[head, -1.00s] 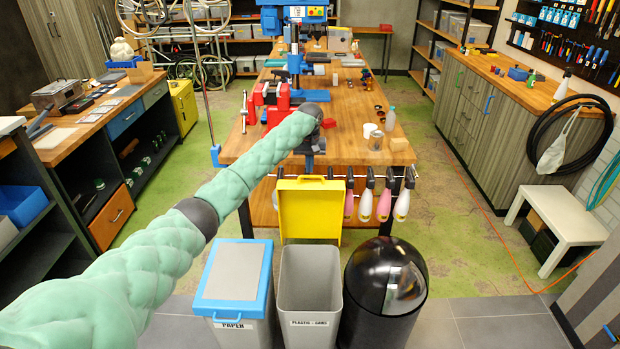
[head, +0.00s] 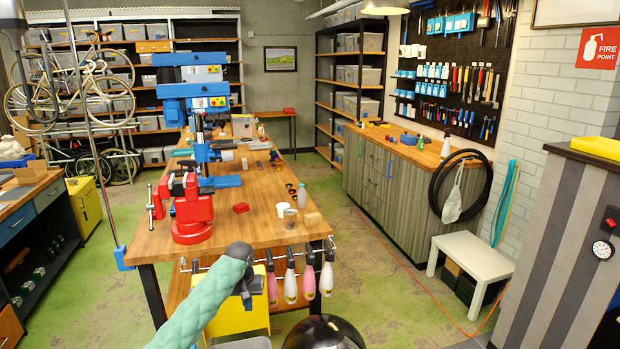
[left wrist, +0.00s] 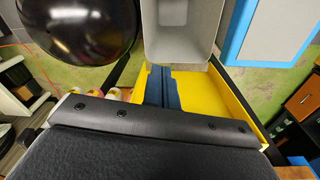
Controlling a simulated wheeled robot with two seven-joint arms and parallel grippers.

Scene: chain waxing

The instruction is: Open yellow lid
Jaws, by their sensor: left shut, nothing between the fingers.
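The yellow lid (head: 245,315) stands raised behind a grey bin (head: 240,343), partly hidden by my left arm. My left gripper (head: 246,290) is in front of the lid in the head view. Its dark blue fingers (left wrist: 158,82) are shut and empty, over the lid in the left wrist view. I cannot tell whether they touch it. My right gripper is not in view.
A black domed bin (head: 325,333) stands right of the grey bin. A blue-rimmed bin (left wrist: 240,35) is on its other side. Bottles (head: 290,278) hang from a rail on the workbench (head: 225,240) behind.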

